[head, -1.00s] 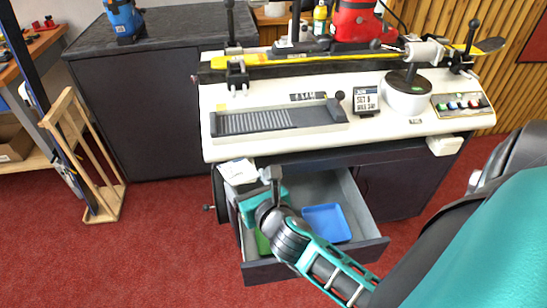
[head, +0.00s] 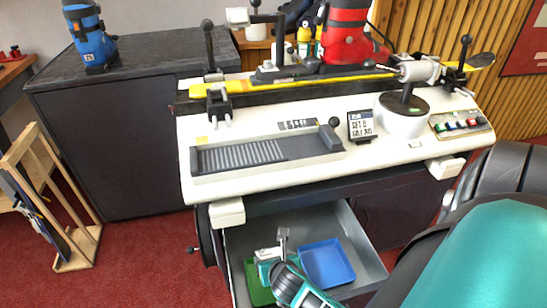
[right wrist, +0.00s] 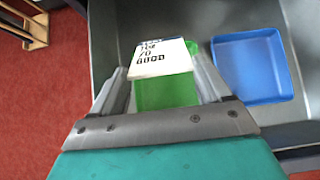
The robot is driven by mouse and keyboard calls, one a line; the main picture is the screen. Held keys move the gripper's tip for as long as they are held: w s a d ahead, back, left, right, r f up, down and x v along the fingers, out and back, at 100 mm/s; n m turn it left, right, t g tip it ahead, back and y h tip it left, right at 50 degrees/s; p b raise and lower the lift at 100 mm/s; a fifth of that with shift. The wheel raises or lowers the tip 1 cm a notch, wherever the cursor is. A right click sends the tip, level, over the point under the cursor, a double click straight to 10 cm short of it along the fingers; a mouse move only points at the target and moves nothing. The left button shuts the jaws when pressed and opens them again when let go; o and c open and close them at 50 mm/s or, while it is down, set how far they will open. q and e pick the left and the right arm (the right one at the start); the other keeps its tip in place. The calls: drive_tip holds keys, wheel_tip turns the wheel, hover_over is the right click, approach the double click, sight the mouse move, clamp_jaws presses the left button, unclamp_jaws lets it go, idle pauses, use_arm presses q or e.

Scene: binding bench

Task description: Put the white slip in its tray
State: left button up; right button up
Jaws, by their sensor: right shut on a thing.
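My right gripper (head: 268,262) is shut on the white slip (right wrist: 160,58), which carries printed black text. In the head view the slip is a small pale shape at the jaws, over the open drawer (head: 350,245). In the right wrist view the gripper (right wrist: 158,66) has a finger at each side of the slip. The green tray (right wrist: 168,93) lies in the drawer below the slip and is partly covered by it. The blue tray (right wrist: 253,68) lies to its right. In the head view, the green tray (head: 255,286) is partly hidden by my arm. My left gripper is not in view.
The drawer opens under a white bench (head: 290,170) with a ribbed panel, a sign (head: 361,125) and a white pot (head: 402,118). A dark cabinet (head: 125,140) stands to the left. A wooden rack (head: 75,240) stands on the red floor.

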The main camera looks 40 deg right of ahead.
use_arm(q)
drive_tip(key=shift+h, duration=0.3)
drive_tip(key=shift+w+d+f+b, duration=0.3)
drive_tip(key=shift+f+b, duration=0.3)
drive_tip(key=shift+b, duration=0.4)
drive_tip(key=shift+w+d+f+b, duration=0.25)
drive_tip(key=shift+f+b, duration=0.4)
drive_tip(key=shift+b, duration=0.35)
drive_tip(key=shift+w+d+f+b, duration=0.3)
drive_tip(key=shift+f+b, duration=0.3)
drive_tip(key=shift+b, duration=0.4)
use_arm(e)
drive_tip(key=shift+f, duration=4.05)
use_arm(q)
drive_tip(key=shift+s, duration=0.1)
use_arm(e)
drive_tip(key=o, duration=1)
drive_tip(key=shift+c, duration=0.2)
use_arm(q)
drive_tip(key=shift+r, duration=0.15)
use_arm(e)
drive_tip(key=shift+r, duration=0.15)
